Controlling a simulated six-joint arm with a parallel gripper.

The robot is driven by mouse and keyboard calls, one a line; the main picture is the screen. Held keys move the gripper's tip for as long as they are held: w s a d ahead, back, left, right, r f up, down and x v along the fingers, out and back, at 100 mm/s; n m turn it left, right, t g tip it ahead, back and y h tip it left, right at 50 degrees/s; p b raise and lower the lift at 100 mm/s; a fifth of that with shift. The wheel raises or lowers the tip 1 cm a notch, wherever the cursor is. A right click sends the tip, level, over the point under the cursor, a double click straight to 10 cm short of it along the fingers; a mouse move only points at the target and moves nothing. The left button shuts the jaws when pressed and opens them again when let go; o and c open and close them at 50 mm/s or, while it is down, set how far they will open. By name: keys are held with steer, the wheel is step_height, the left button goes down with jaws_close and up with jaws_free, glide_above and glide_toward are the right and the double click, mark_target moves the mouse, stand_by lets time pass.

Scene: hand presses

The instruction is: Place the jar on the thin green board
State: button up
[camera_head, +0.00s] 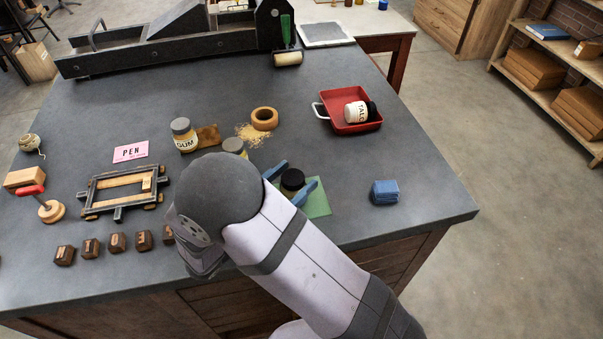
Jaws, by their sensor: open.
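A dark jar with a black lid (292,180) is upright between the two blue fingers of my gripper (298,174). The fingers are open, one on each side of the jar. The thin green board (318,203) lies flat near the table's front edge, beneath the jar and fingers. The jar appears to be at the board's left part; its base is hidden, so I cannot tell whether it touches the board. My arm covers the board's lower left and most of the gripper.
A GUM jar (184,136) and another jar (235,147) stand to the left, near a wooden ring (264,118) and spilled grains. A red tray (350,127) holds a TALC container (356,111). A blue block (385,192) lies right of the board. Clear table surrounds it.

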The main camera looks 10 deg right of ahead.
steer(key=b+v, duration=0.1)
steer(key=v, duration=0.6)
steer(key=shift+s+a+b, duration=0.25)
steer(key=shift+a+b, duration=0.05)
steer(key=shift+b, duration=0.05)
steer(key=d+r+m+g+p, duration=0.1)
steer(key=d+p, duration=0.1)
steer(key=d+r+m+g+p, duration=0.1)
steer(key=d+r+g+p, duration=0.1)
steer(key=d+r+m+g+p, duration=0.1)
steer(key=d+r+p, duration=0.1)
steer(key=shift+d+g+y, duration=0.25)
steer(key=shift+g+y, duration=0.05)
steer(key=s+d+r+m+g+y+p, duration=0.2)
steer(key=s+d+m+g+y+p, duration=0.1)
steer(key=s+m+g+y+p, duration=0.25)
steer(key=s+d+r+m+g+y+p, duration=0.1)
steer(key=s+d+m+g+y+p, duration=0.25)
steer(key=s+m+p, duration=0.35)
steer(key=r+m+t+y+p, duration=0.1)
steer(key=m, duration=0.2)
steer(key=w+a+r+m+t+y+p, duration=0.1)
steer(key=r+m+y, duration=0.1)
steer(key=m, duration=0.1)
steer(key=a+r+m+t+y+p, duration=0.1)
steer(key=m+y, duration=0.1)
steer(key=m, duration=0.1)
steer(key=shift+w+r+m, duration=0.15)
steer(key=shift+r+m, duration=0.05)
steer(key=shift+m, duration=0.15)
